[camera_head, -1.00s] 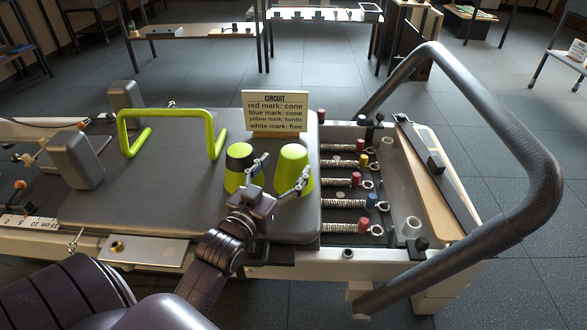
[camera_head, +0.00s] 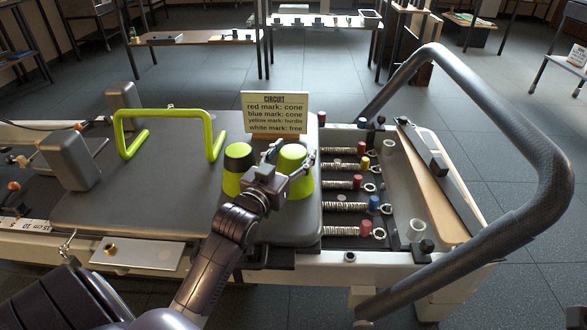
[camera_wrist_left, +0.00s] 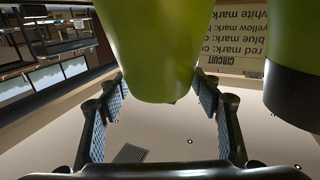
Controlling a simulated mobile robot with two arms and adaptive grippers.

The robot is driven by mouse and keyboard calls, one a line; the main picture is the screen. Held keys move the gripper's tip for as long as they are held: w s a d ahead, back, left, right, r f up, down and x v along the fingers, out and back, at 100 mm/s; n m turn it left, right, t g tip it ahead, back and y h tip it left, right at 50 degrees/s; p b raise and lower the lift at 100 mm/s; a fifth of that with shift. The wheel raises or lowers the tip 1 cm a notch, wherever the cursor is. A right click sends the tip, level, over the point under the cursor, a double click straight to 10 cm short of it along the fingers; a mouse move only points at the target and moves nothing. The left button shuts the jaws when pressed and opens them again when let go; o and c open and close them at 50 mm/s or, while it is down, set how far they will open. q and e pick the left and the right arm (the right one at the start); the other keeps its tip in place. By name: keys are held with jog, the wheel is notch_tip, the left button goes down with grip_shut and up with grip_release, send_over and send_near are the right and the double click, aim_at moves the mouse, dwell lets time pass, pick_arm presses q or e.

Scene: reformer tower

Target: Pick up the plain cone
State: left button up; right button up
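The plain cone (camera_head: 300,186) is all lime green and stands on the grey carriage pad, at the right of a second cone. In the left wrist view the plain cone (camera_wrist_left: 155,45) sits between the open fingers (camera_wrist_left: 162,88), and the black-and-green cone (camera_wrist_left: 290,90) is to the right. I cannot tell whether a finger touches the plain cone.
A circuit sign (camera_head: 275,112) stands just behind the cones. A lime hurdle (camera_head: 168,115) is on the pad (camera_head: 150,190) to the left. Springs with coloured marks (camera_head: 345,185) and a large grey foot bar (camera_head: 545,160) lie to the right.

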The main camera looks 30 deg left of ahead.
pick_arm(q)
jog(key=c, duration=0.8)
jog(key=shift+r, duration=0.15)
jog(key=shift+c, duration=0.2)
